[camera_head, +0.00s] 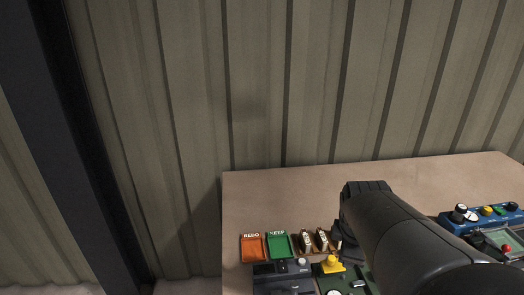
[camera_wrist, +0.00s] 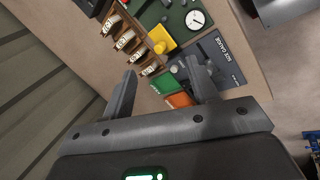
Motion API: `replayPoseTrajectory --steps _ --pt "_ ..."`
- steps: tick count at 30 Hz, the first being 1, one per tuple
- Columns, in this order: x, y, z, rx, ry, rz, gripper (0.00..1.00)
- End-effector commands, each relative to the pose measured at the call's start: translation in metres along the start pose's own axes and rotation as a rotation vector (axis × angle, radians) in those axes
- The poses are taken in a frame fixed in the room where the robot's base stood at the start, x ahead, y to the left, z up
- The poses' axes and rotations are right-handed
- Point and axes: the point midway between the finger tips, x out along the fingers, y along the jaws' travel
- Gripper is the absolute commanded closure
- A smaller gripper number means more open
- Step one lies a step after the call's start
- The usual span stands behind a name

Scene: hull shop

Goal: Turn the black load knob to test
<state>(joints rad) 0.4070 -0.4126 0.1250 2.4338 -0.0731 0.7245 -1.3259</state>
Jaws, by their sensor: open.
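I cannot read any load or test label, so I cannot tell for certain which part is the black load knob. A black and white knob (camera_head: 461,211) stands on the blue box (camera_head: 484,221) at the right of the table in the head view. A green panel (camera_head: 360,277) with a yellow part (camera_head: 332,264) and a round dial (camera_wrist: 195,19) lies nearer the middle. My gripper (camera_wrist: 161,68) is open and empty, its fingers apart over the table, near the gauge and trays in the wrist view. My arm hides part of the table in the head view.
An orange REDO tray (camera_head: 252,247) and green KEEP tray (camera_head: 279,245) sit by a rack of small pieces (camera_head: 314,241). A dark size gauge (camera_wrist: 222,62) is beside them. A red knob (camera_head: 507,248) shows at right. The table's back strip is clear before the corrugated wall.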

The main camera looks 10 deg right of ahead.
Motion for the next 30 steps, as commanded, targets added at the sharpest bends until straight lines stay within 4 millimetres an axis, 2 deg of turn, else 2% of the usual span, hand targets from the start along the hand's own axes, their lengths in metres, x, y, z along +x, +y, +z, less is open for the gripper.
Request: replayPoseTrajectory --steps 21,30 --pt "-0.049 -0.037 -0.035 0.577 0.117 0.004 0.46" --pt "-0.059 -0.047 -0.041 0.719 0.147 -0.013 0.46"
